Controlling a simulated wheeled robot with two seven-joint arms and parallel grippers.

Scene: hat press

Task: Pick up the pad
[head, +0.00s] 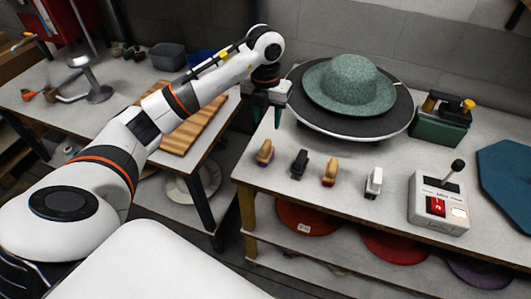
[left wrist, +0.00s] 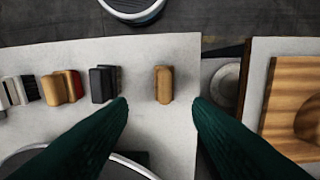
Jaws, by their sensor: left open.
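Several small blocky handled pieces stand in a row along the front of the right table. The leftmost in the head view is a tan one with a dark base (head: 265,152); it may be the pad. In the left wrist view this tan piece (left wrist: 163,84) lies between and just beyond my fingertips, untouched. A black one (head: 299,164), another tan one (head: 329,172) and a white one (head: 374,183) stand to its right. My left gripper (head: 268,113), with dark green fingers, is open and empty above the table's left end. My right gripper is not in view.
A green hat (head: 340,85) sits on a round dark plate (head: 366,127) close to my left gripper. A lever box (head: 438,203), a green box (head: 438,130) and a blue felt piece (head: 506,172) stand farther right. A gap separates the left table with its slatted wooden board (head: 190,132).

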